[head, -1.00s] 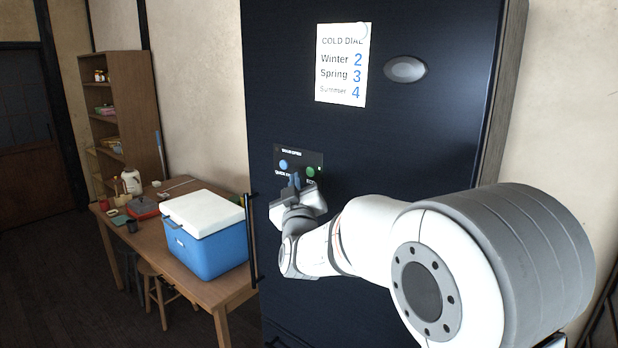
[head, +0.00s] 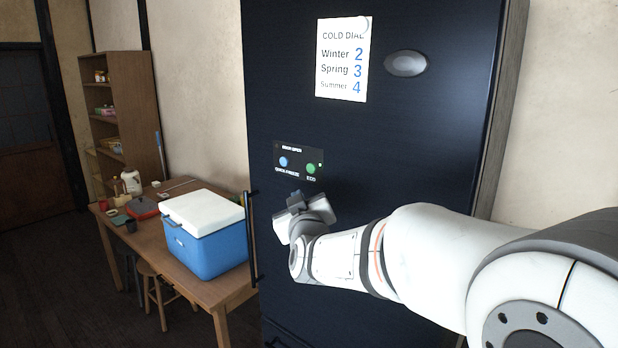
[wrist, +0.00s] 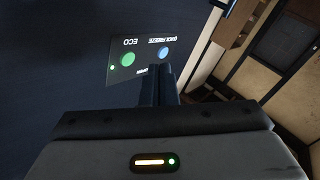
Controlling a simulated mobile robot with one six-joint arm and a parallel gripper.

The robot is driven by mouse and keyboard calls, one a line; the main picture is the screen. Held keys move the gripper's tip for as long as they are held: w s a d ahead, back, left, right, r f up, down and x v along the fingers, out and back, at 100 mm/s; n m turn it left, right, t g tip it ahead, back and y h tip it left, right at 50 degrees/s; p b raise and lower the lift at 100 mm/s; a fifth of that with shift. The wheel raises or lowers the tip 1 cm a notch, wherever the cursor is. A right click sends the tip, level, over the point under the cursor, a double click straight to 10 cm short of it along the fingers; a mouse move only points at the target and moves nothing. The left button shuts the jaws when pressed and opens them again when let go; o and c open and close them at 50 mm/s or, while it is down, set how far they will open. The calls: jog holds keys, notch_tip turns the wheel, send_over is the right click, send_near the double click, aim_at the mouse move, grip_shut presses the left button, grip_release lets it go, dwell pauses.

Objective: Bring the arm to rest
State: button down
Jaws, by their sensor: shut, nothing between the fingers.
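My gripper (head: 296,197) is in front of the dark fridge door (head: 420,140), just below the small control panel (head: 299,161). Its fingers are shut with nothing between them. The panel carries a blue quick-freeze button and a green eco button, with a small light by the eco one. In the wrist view my shut fingers (wrist: 158,84) point toward the panel (wrist: 142,57), which shows upside down. Whether the fingertips are clear of the door is hard to judge, but no button is covered in the head view.
A wooden table (head: 232,292) at left holds a blue cooler with a white lid (head: 207,232) and small items. A vertical door handle (head: 252,238) stands left of my gripper. A stool (head: 150,290) and a shelf (head: 128,120) are farther left. A cold dial notice (head: 342,60) hangs above.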

jog(key=s+d+f+m+g+h, duration=0.1)
jog(key=s+d+f+g, duration=0.4)
jog(key=s, duration=0.5)
jog(key=s+d+f+m+g+h, duration=0.1)
jog(key=s+d+f+m+g, duration=0.2)
jog(key=s, duration=0.7)
jog(key=s+d+f+m+g+h, duration=0.1)
jog(key=s+d+f+m+g, duration=0.1)
jog(key=s+d+f+g, duration=0.5)
jog(key=s+d+f, duration=0.2)
jog(key=s, duration=0.2)
jog(key=shift+d+f+m, duration=0.2)
jog(key=shift+f+m, duration=0.1)
jog(key=shift+f, duration=0.05)
